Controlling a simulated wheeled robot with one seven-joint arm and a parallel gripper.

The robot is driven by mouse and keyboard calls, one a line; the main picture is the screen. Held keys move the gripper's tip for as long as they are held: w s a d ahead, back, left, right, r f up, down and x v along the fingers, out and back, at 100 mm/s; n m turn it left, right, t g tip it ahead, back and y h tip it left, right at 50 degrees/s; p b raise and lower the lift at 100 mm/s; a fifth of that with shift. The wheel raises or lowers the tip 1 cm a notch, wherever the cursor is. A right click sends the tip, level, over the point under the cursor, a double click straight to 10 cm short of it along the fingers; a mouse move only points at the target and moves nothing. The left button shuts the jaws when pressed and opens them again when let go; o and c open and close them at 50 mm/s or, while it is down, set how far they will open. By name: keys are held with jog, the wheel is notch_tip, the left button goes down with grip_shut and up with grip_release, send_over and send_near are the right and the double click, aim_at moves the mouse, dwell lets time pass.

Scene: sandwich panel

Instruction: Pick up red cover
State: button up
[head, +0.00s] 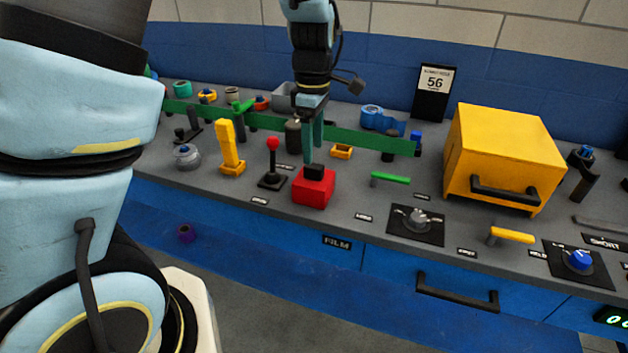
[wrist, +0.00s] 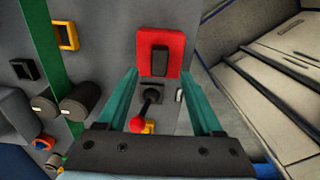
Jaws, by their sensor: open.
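The red cover (head: 313,190) is a red block with a black handle on top, standing on the grey counter near its front edge. It also shows in the wrist view (wrist: 146,54), seen from above, with its black handle (wrist: 160,60) in the middle. My gripper (head: 313,152) is open and points down just above the cover. In the wrist view its two teal fingers (wrist: 165,80) are spread to either side of the handle. Nothing is held. I cannot tell exactly how far the fingertips are above the cover.
A black joystick with a red ball (head: 273,144) stands just left of the cover. A green lever (head: 391,178) is to its right. A green rail (head: 345,137) runs behind. A yellow box (head: 497,150) stands farther right. A grey knob (head: 417,217) sits on a black plate.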

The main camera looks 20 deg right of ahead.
aim_at(314, 165)
jog(key=shift+f+p, duration=1)
jog(key=shift+f, duration=2.1)
grip_shut()
